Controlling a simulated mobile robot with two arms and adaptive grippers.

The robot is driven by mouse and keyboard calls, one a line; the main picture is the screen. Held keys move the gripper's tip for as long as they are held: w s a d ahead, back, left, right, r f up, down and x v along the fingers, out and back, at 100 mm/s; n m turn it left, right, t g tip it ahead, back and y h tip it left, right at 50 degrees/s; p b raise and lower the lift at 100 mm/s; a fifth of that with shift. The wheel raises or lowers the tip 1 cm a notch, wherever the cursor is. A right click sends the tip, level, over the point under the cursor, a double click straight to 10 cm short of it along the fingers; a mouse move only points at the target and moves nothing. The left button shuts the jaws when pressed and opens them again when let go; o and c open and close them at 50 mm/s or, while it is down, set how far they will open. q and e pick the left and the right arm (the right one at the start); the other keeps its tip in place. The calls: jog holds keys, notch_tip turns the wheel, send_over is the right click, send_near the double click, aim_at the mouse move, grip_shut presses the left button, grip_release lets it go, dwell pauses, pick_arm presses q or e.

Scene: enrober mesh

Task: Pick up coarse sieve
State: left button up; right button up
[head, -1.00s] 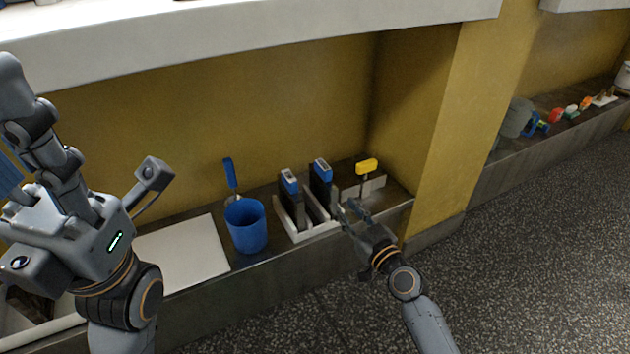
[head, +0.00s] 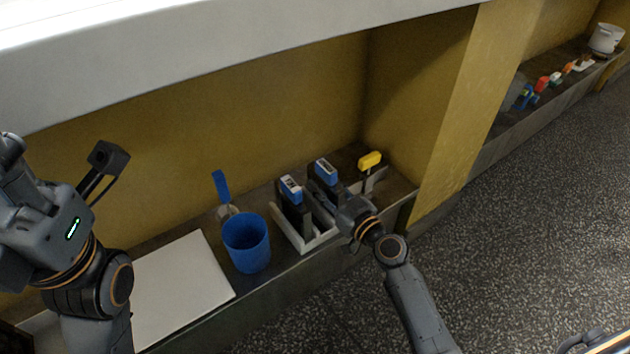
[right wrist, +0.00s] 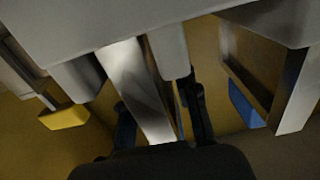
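Two dark upright frames with blue, white-labelled tops stand in a white rack (head: 310,243): a left one (head: 292,190) and a right one (head: 325,171). I cannot read their labels, so which is the coarse sieve cannot be told. My right gripper (head: 328,194) is at the right frame, partly hiding it. In the right wrist view its dark fingers (right wrist: 160,118) stand apart with a shiny metal strip (right wrist: 138,85) between them; contact is not clear. My left arm is at the left edge of the head view; its fingertips are not clearly visible.
A blue cup (head: 246,243) stands left of the rack, with a blue-handled tool (head: 221,187) behind it. A yellow-handled tool (head: 370,160) is at the right. A white board (head: 180,285) lies at the left. A pale ledge (head: 200,50) overhangs the shelf.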

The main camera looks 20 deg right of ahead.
grip_shut()
jog(key=shift+r, duration=0.25)
